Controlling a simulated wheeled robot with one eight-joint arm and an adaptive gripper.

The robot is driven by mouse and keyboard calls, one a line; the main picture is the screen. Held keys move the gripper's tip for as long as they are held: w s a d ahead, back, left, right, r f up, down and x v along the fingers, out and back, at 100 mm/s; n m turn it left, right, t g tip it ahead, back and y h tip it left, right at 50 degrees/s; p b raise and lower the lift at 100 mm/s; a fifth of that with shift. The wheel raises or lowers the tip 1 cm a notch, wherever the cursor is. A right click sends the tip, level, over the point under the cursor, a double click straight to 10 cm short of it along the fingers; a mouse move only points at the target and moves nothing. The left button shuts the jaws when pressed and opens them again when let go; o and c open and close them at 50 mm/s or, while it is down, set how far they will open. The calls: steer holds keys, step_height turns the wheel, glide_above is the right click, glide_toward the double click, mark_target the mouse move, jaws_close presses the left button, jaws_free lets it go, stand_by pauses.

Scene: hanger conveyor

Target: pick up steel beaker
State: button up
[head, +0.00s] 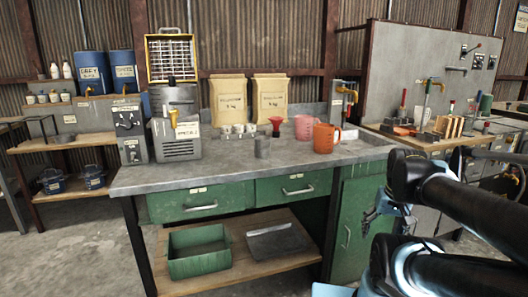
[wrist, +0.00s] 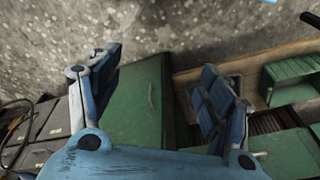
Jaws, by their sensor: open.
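The steel beaker (head: 262,147) is a small grey cylinder standing upright on the grey bench top (head: 200,172), near the middle in the head view. I do not see it in the wrist view. My gripper (wrist: 160,78) is open, with its two blue fingers apart and nothing between them.
An orange jug (head: 323,138), a pink jug (head: 304,127) and a red funnel (head: 276,126) stand right of the beaker. White cups (head: 238,129) and two paper bags (head: 228,100) are behind. A grey machine (head: 176,138) stands left. The bench's front strip is clear.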

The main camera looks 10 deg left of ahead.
steer(key=w+a+r+m+y, duration=0.6)
steer(key=w+a+r+m, duration=0.4)
steer(key=w+a, duration=0.5)
steer(key=m+g+y, duration=0.2)
steer(key=m+y, duration=0.5)
steer(key=m, duration=0.1)
glide_toward(263, 149)
steer(key=w+d, duration=0.1)
steer(key=d, duration=0.1)
steer(key=w+d+r, duration=0.1)
steer(key=w+d, duration=0.1)
steer(key=d, duration=0.1)
steer(key=shift+w+r, duration=0.15)
steer(key=x, duration=1.1)
steer(key=shift+a, duration=0.1)
steer(key=shift+x, duration=2.65)
steer(key=c, duration=1.4)
